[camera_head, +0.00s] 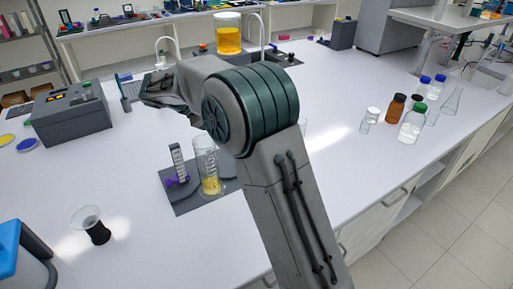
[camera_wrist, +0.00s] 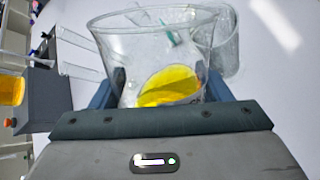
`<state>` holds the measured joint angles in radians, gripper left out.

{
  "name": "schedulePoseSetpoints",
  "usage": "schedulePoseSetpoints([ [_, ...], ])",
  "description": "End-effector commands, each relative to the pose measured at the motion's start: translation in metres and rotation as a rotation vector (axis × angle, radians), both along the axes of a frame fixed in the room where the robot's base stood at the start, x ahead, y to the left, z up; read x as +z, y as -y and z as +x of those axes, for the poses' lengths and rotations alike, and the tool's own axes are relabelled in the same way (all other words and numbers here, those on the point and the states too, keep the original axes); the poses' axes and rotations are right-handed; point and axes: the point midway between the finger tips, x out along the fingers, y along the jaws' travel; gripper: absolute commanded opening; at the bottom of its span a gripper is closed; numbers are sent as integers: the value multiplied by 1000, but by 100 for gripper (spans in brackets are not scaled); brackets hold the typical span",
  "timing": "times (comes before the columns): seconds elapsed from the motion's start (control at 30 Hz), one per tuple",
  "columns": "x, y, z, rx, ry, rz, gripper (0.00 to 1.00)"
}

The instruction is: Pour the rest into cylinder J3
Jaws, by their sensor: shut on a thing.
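In the wrist view my gripper (camera_wrist: 160,88) is shut on a clear glass beaker (camera_wrist: 120,42), with a finger at each side. Yellow liquid (camera_wrist: 170,84) lies in the beaker with a slanted surface. Another clear glass vessel (camera_wrist: 228,45) stands just beyond its rim, partly overlapped by it. In the head view a tall clear cylinder (camera_head: 205,152) holds some yellow liquid at the bottom and stands upright on a dark mat. A tag holder (camera_head: 178,163) with a purple base is beside it; I cannot read the tag. My arm hides the held beaker in this view.
A vessel of orange liquid (camera_head: 229,40) stands at the back. Several bottles, including a brown one (camera_head: 396,108), stand at right.

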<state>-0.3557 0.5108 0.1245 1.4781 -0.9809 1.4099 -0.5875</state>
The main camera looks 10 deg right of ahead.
Motion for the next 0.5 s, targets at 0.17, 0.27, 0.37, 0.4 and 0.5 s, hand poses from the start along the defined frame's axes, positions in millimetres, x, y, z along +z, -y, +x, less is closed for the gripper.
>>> schedulePoseSetpoints([
  [0.17, 5, 0, 0, -2, 58, 104, 39],
  [0.27, 2, 0, 1, -1, 81, 151, 39],
  [0.37, 3, 0, 1, -1, 100, 189, 39],
  [0.4, 3, 0, 1, -2, 106, 201, 39],
  [0.5, 3, 0, 0, -1, 119, 228, 39],
])
